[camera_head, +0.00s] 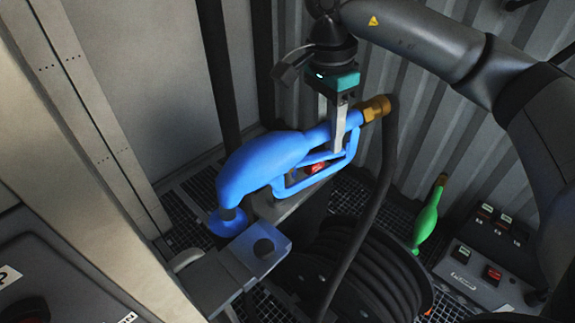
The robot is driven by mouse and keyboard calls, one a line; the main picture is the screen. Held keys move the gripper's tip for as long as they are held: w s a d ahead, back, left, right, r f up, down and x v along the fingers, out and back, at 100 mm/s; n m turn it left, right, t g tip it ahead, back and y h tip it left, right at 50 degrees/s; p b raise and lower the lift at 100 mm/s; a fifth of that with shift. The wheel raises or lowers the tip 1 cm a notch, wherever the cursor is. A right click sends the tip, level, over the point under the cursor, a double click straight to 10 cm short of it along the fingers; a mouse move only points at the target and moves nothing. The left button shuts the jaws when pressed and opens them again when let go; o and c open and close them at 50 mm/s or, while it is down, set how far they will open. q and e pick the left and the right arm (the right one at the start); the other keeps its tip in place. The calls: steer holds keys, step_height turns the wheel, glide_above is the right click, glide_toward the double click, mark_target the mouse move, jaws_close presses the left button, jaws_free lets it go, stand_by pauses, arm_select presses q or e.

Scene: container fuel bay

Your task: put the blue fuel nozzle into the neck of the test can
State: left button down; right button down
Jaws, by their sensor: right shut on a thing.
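The blue fuel nozzle (262,162) hangs in mid-picture. My right gripper (331,138) is shut on its body near the brass hose fitting (376,108), coming down from above. The nozzle's front end points down and left, with a translucent blue disc (228,222) around it; the spout tip is hard to make out. I cannot tell whether this is the test can's neck. My left gripper is not in view.
A black hose (383,180) runs down from the fitting past a dark hose reel (365,270). A green nozzle (428,215) stands beside a control box (478,275) with buttons at right. A pale post (95,150) crosses the left. Corrugated wall lies behind.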

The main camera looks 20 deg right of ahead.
step_height(320, 180, up, 9)
steer(key=p, duration=0.6)
step_height(320, 180, up, 3)
steer(key=p, duration=0.2)
steer(key=shift+f+p, duration=0.15)
steer(key=shift+p, duration=0.2)
steer(key=shift+f, duration=0.1)
stand_by(1.2)
